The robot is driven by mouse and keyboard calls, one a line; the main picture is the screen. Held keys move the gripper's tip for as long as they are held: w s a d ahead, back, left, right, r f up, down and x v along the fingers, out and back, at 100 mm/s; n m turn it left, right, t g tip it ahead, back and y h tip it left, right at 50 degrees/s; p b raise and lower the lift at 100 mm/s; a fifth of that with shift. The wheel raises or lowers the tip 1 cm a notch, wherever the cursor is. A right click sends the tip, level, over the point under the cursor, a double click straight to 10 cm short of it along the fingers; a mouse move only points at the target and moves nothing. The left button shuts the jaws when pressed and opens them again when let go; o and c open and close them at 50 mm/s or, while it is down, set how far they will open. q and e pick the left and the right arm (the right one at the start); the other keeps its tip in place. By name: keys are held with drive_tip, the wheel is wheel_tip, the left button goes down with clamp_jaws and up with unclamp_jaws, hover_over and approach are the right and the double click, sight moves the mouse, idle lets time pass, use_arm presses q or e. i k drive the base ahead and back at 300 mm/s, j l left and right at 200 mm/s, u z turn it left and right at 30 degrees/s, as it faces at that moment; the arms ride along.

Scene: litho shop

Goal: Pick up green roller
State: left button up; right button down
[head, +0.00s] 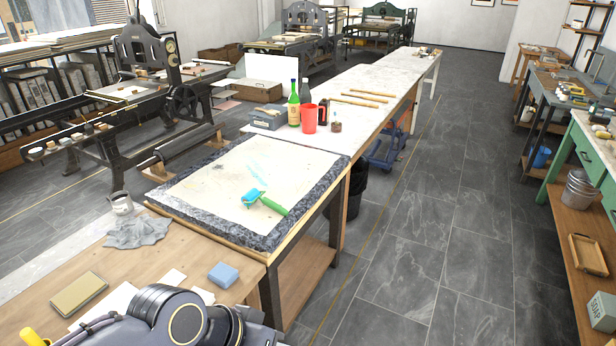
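The green roller (273,207) lies on the pale stone slab (200,190) in the middle of the view. Its handle is bright green and points to the lower right; its roller head is blue-teal and faces the upper left. A faint light-blue smear marks the slab just behind it. Nothing covers the roller. Neither of my grippers shows. A dark, rounded part of my own body fills the bottom left, well short of the roller.
Near the slab are a grey cloth (137,232), a metal can (121,203), a blue sponge (223,274) and a yellowish pad (79,294). Behind it stand a green bottle (294,105) and red jug (309,118). The floor (420,230) right of the table is clear.

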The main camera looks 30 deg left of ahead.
sight(273, 206)
drive_tip(key=i+l+u, duration=0.15)
drive_tip(key=i, duration=1.3)
drive_tip(key=i+u, duration=0.55)
drive_tip(key=u, duration=0.15)
drive_tip(key=i+l+u, duration=0.1)
drive_tip(key=i+u, duration=0.2)
drive_tip(key=i+j+u, duration=0.1)
drive_tip(key=i+u, duration=0.5)
drive_tip(key=u, duration=0.2)
